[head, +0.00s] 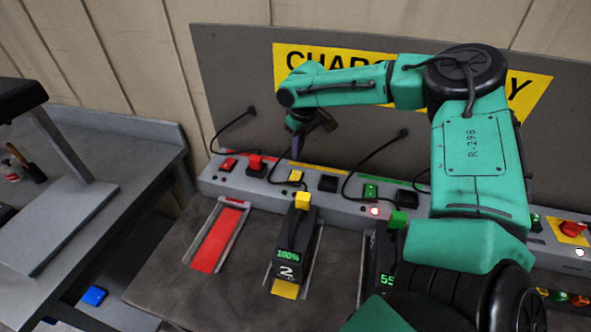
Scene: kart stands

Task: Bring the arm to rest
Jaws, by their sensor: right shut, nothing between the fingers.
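My green right arm reaches in from the lower right, over the bench. Its gripper (297,148) points down above the back strip of the charging bench, near the yellow switch (296,176). It is shut and looks empty. My left gripper does not show.
A battery marked 2 and "100%" (290,250) sits in the yellow slot. The red slot (218,240) is empty. Another battery (388,262) is partly hidden by my arm. Black cables rise from the strip (215,182). A red stop button (571,229) is at right. A grey workbench (120,172) stands left.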

